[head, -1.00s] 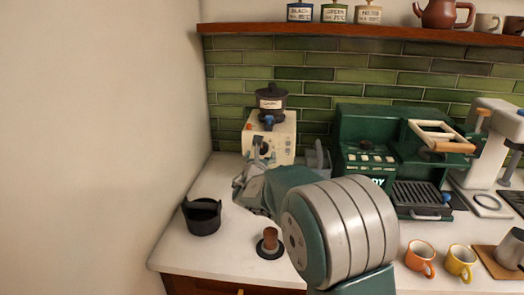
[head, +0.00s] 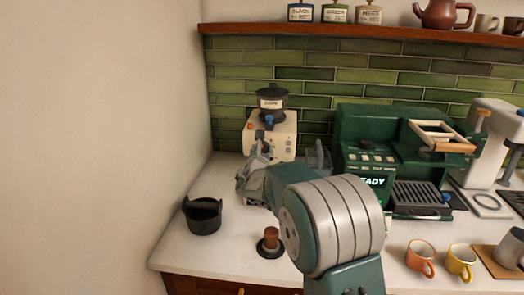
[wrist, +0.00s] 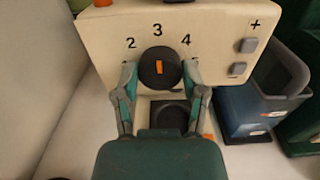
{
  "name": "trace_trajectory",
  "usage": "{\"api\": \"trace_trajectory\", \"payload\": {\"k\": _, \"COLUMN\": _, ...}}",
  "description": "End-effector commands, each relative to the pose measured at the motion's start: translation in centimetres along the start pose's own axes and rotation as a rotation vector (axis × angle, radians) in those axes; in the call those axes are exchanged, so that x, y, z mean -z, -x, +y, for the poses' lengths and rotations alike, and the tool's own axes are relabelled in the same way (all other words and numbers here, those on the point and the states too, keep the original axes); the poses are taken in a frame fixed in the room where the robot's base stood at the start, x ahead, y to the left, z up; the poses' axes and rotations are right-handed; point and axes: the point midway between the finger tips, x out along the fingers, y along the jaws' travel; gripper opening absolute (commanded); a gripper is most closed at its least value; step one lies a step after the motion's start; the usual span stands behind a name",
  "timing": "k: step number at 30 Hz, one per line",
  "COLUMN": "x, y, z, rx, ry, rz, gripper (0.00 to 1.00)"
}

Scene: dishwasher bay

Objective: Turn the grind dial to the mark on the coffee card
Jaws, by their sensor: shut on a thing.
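The cream grinder (head: 284,134) stands against the tiled wall; its front fills the top of the wrist view (wrist: 105,45). Its black round grind dial (wrist: 148,75) has an orange mark pointing up, roughly at the 3, with 2 and 4 on either side. My gripper (wrist: 160,72) is shut on the dial, one finger on each side. In the head view my gripper (head: 262,150) hides the dial. A pale label (head: 271,104) is on the grinder's dark hopper; its writing is too small to read. I cannot tell whether it is the coffee card.
Plus and minus buttons (wrist: 246,45) sit right of the dial. A blue-grey bin (wrist: 240,110) stands close on the right, before the green coffee machine (head: 350,120). A black cup (head: 202,216) and a tamper (head: 270,241) stand on the counter. The left wall is near.

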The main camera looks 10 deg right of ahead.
Motion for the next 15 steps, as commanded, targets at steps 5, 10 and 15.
{"api": "trace_trajectory", "payload": {"k": 5, "x": -0.06, "y": 0.00, "z": 0.20, "rx": -0.005, "ry": -0.034, "rz": -0.001, "gripper": 0.08}}
{"api": "trace_trajectory", "payload": {"k": 10, "x": -0.08, "y": 0.00, "z": 0.16, "rx": -0.005, "ry": -0.118, "rz": -0.001, "gripper": 0.07}}
{"api": "trace_trajectory", "payload": {"k": 15, "x": -0.09, "y": -0.01, "z": 0.10, "rx": -0.005, "ry": -0.254, "rz": -0.001, "gripper": 0.07}}
